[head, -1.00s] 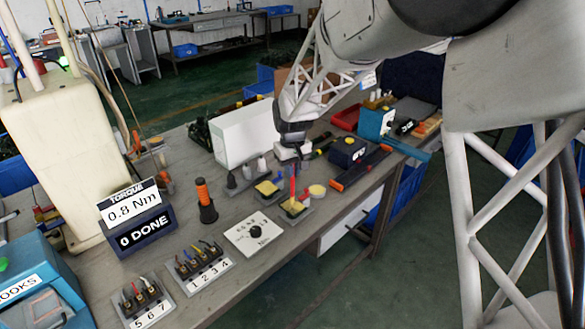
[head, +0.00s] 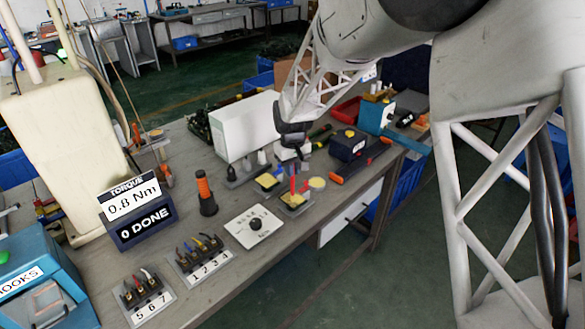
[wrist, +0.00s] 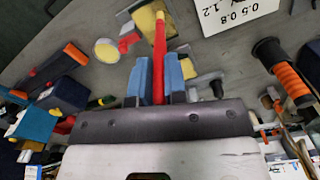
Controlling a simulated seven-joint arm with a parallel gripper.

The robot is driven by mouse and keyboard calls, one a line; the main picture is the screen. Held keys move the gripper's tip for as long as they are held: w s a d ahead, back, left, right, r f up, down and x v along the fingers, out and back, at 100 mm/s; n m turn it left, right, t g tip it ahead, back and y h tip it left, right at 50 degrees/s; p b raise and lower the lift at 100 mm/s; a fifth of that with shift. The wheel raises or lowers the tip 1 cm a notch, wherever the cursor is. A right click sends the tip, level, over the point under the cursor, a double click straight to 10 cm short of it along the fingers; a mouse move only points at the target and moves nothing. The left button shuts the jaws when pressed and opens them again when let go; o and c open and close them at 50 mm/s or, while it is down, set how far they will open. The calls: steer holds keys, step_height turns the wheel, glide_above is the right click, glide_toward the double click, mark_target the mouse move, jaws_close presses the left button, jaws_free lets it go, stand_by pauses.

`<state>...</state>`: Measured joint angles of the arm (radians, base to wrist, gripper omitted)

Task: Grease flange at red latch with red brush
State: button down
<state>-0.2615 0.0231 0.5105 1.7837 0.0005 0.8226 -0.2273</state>
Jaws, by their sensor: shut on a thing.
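My gripper (head: 292,152) is shut on the red brush (wrist: 159,45), whose thin handle stands between the blue fingers (wrist: 158,82). In the head view the brush (head: 293,184) points down over a grey plate with a yellow pad (head: 297,200). In the wrist view its far end overlaps that yellow pad (wrist: 148,20); I cannot tell whether it touches. A small red part (wrist: 129,39), possibly the red latch, sits beside the pad. A round yellow-topped pot (wrist: 106,50) stands next to it. A second plate with a yellow pad (head: 267,181) lies to the left.
A dial card (head: 254,226) lies in front of the plates. An orange-black driver (head: 205,193) stands left, near the torque display (head: 130,210). Numbered terminal blocks (head: 202,256) sit at the front edge. A white box (head: 243,125) and dark blue box (head: 348,144) stand behind.

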steer(key=shift+f, duration=0.5)
stand_by(0.8)
steer(key=shift+w+a, duration=0.3)
steer(key=shift+w, duration=0.05)
stand_by(0.3)
steer(key=shift+s+d, duration=0.6)
stand_by(0.4)
steer(key=shift+w+a, duration=0.1)
steer(key=shift+a, duration=0.05)
stand_by(0.3)
steer(key=shift+w+a, duration=0.45)
steer(key=shift+w, duration=0.05)
steer(key=shift+f, duration=0.1)
steer(key=shift+s+d, duration=0.1)
steer(key=shift+s, duration=0.05)
